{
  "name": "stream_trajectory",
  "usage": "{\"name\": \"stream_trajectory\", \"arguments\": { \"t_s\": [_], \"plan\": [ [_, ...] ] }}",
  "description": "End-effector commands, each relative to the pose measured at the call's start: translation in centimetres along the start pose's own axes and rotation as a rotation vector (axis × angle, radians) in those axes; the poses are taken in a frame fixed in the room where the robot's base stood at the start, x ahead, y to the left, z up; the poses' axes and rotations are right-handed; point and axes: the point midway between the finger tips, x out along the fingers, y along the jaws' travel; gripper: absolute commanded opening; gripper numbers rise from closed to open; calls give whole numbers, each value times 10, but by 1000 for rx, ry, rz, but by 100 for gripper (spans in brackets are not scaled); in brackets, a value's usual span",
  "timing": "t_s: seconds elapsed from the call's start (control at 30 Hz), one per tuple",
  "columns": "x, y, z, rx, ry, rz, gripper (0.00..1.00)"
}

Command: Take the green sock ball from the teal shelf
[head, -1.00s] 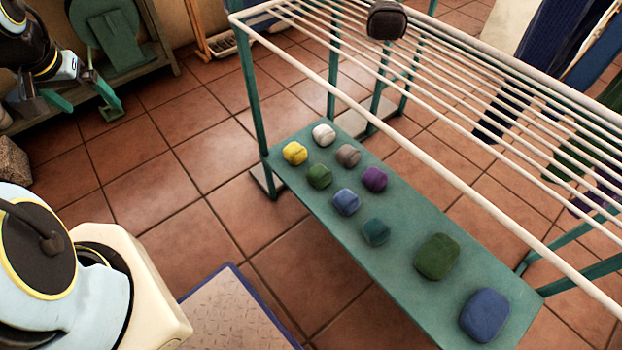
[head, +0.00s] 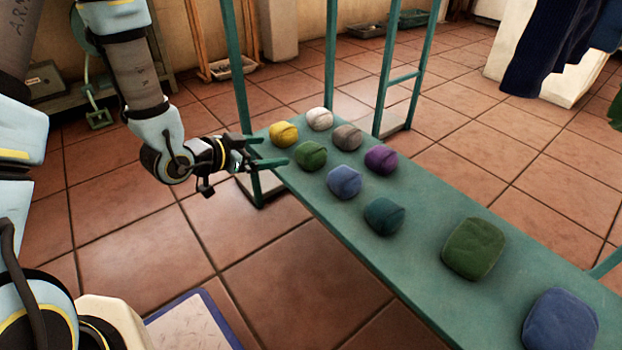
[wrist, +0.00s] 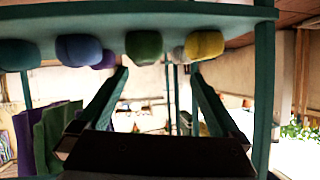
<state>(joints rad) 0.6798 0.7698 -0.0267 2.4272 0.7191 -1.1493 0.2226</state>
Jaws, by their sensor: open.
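The green sock ball (head: 311,156) sits on the teal shelf (head: 420,210), in front of the yellow ball and left of the blue one. In the wrist view, which looks upside down, the green sock ball (wrist: 144,46) hangs from the shelf (wrist: 150,18) at the top, just beyond the fingertips and between them, nearer the left finger. My gripper (head: 275,150) is open and empty at the shelf's left edge, its teal fingers pointing at the green and yellow balls. It also shows in the wrist view (wrist: 158,72). I cannot tell whether a fingertip touches anything.
Close around are a yellow ball (head: 283,134), a white one (head: 319,119), a grey one (head: 347,137), a purple one (head: 381,160), a blue one (head: 344,182) and a teal one (head: 383,216). A larger green bundle (head: 474,248) and blue bundle (head: 560,322) lie nearer. Teal posts (head: 236,75) rise at the far end.

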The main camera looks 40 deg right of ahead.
Motion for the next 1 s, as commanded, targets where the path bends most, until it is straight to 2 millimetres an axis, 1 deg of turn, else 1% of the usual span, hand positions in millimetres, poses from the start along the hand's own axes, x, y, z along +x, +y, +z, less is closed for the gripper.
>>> {"name": "stream_trajectory", "arguments": {
  "t_s": [0.03,0.1,0.23,0.5,0.73,0.87,1.0],
  "plan": [
    [11,11,12,6,23,20,100],
    [16,19,13,13,49,40,100],
    [26,26,13,18,72,55,100],
    [66,29,10,19,74,56,100],
    [82,30,9,18,74,56,100],
    [100,31,11,19,74,56,100],
    [119,32,9,19,74,56,100]
  ]
}}
